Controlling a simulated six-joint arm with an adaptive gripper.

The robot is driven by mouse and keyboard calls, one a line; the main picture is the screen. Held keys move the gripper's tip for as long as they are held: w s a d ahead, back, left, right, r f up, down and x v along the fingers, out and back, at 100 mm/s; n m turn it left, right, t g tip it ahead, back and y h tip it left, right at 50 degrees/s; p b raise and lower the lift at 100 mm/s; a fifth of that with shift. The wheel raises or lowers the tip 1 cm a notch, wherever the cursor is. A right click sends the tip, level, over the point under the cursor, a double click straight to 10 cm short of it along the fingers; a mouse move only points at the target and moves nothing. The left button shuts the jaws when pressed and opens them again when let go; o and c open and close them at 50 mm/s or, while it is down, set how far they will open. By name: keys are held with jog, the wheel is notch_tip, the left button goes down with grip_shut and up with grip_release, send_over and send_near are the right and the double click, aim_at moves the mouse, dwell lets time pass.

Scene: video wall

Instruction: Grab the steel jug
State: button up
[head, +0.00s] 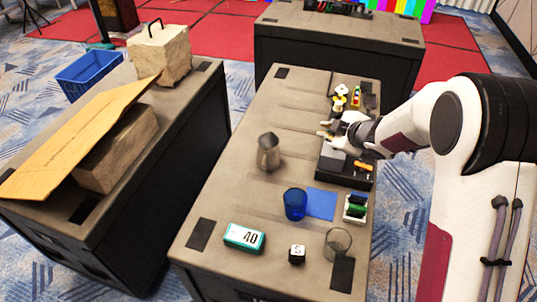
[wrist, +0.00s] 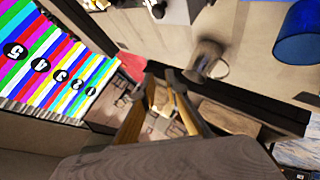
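The steel jug (head: 268,153) stands upright on the middle table, left of my gripper (head: 323,129). In the head view, my gripper reaches in from the right above the table, with a clear gap to the jug. In the wrist view the jug (wrist: 207,61) shows up and to the right of my fingers (wrist: 161,77), with its loop handle on the right. The two fingers are apart and nothing is between them.
A dark tray (head: 345,180) with small items lies below my gripper. A blue cup (head: 295,204), blue square (head: 322,204), teal box (head: 244,238), small cube (head: 297,254) and glass (head: 338,242) stand nearer. The table left of the jug is clear.

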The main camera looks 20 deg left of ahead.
jog(key=s+a+f+n+g+y, duration=0.1)
jog(key=s+a+f, duration=0.1)
jog(key=a+f, duration=0.1)
jog(key=s+a+f+n+g+y, duration=0.1)
jog(key=s+a+f+n+g, duration=0.1)
jog(key=a+f, duration=0.2)
jog(key=s+a+f+n+g+y, duration=0.1)
jog(key=s+a+f+n+y, duration=0.1)
jog(key=f, duration=0.5)
jog(key=shift+s+a+f+g, duration=0.1)
jog(key=shift+a+g, duration=0.05)
jog(key=shift+a, duration=0.3)
jog(key=shift+a+f+g, duration=0.1)
jog(key=shift+a+g, duration=0.05)
jog(key=shift+a, duration=0.3)
jog(key=shift+x, duration=1.25)
jog(key=shift+a, duration=0.2)
